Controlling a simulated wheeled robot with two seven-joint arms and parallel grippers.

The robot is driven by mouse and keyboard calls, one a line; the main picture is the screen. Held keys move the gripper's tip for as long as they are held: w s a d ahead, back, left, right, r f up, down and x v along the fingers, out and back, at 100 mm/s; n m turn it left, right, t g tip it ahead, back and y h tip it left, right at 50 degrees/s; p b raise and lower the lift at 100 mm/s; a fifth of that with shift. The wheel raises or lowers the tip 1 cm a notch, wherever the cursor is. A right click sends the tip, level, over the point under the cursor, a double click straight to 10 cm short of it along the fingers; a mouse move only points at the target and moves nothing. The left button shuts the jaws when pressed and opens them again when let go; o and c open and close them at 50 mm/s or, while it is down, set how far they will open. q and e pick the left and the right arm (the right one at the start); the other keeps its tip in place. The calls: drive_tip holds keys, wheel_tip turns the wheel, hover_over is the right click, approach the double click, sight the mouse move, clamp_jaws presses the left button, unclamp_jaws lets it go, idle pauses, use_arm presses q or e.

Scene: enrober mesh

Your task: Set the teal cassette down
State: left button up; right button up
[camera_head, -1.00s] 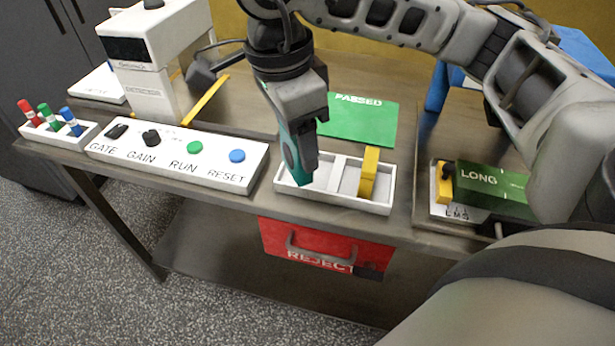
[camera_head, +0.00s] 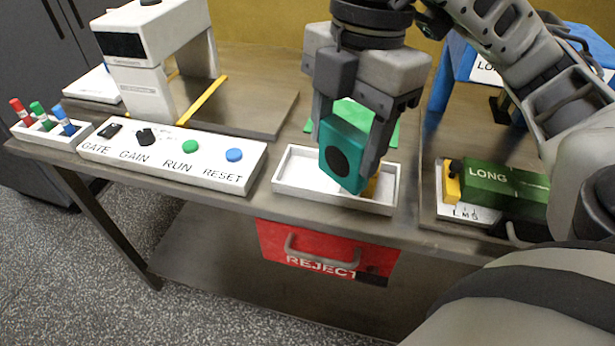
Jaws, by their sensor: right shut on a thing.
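The teal cassette (camera_head: 345,153), a box with a dark round spot on its face, is held upright between the fingers of my right gripper (camera_head: 349,140). It hangs over the right part of the white tray (camera_head: 300,186) on the bench. Whether its lower edge touches the tray cannot be told. A yellow piece (camera_head: 372,187) in the tray is mostly hidden behind the cassette and finger. The green PASSED mat (camera_head: 393,136) lies behind, partly hidden by the gripper. My left gripper is not in view.
A white panel (camera_head: 213,160) with knobs and buttons lies left of the tray. A white detector arch (camera_head: 140,92) and a marker holder (camera_head: 75,140) are farther left. A green LONG block (camera_head: 515,185) is at right. A red REJECT bin (camera_head: 275,240) hangs below the bench front.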

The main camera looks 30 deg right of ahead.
drive_tip(key=shift+s+d+m, duration=0.1)
drive_tip(key=shift+s+m, duration=0.05)
drive_tip(key=shift+m, duration=0.85)
drive_tip(key=w+d+f, duration=0.2)
drive_tip(key=w+f, duration=0.2)
drive_tip(key=w, duration=0.4)
hover_over(307, 176)
wheel_tip(307, 176, down, 8)
drive_tip(key=shift+d+f+p, duration=0.1)
drive_tip(key=shift+p, duration=0.35)
drive_tip(key=shift+f, duration=0.3)
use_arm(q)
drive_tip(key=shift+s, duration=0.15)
use_arm(e)
drive_tip(key=shift+f, duration=0.1)
drive_tip(key=shift+f, duration=0.1)
drive_tip(key=o, duration=1)
